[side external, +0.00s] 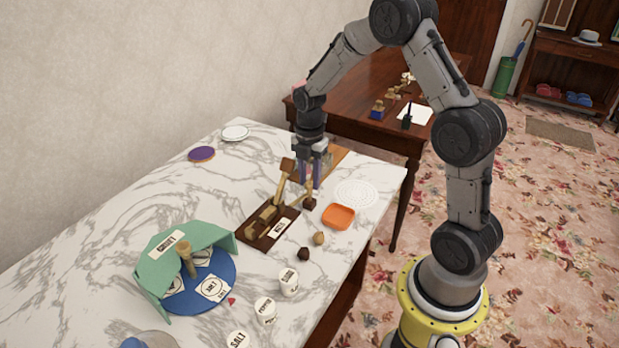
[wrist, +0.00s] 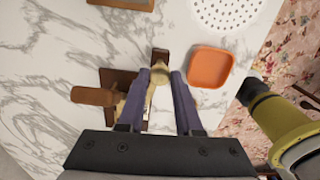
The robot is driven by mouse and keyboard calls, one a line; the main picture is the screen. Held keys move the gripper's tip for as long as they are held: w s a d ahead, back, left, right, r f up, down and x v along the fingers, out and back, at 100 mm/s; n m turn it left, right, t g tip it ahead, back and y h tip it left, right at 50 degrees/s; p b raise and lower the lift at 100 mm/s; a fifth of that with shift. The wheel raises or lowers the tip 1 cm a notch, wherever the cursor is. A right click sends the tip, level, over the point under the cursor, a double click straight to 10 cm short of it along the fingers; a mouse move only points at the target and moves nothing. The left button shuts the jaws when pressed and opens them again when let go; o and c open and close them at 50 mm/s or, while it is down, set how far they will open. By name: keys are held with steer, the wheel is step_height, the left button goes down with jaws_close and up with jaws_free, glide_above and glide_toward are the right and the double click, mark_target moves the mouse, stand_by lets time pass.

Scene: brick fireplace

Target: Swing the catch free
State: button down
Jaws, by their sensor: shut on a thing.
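A wooden device with an unreadable white label stands on a dark brown base (side external: 255,236) on the marble table. A lever with a brown block handle (side external: 288,165) rises at a tilt from it; the handle points left in the wrist view (wrist: 93,96). The catch seems to be the pale wooden piece (wrist: 158,78) with a dark end at the base's far end. My gripper (side external: 313,186) is over that end, fingers pointing down. In the wrist view its purple fingers (wrist: 160,72) lie on either side of the pale piece, shut on it. The fingers hide part of the device.
An orange square dish (side external: 338,216) and white perforated mat (side external: 355,193) lie close to the right. Labelled white jars (side external: 288,283) and a blue disc with a green screen (side external: 180,250) stand nearer the camera.

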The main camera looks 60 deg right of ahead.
mark_target(309, 184)
steer(key=shift+r+n, duration=0.1)
steer(key=shift+n, duration=1)
steer(key=c, duration=0.6)
jaws_free()
step_height(309, 184, up, 12)
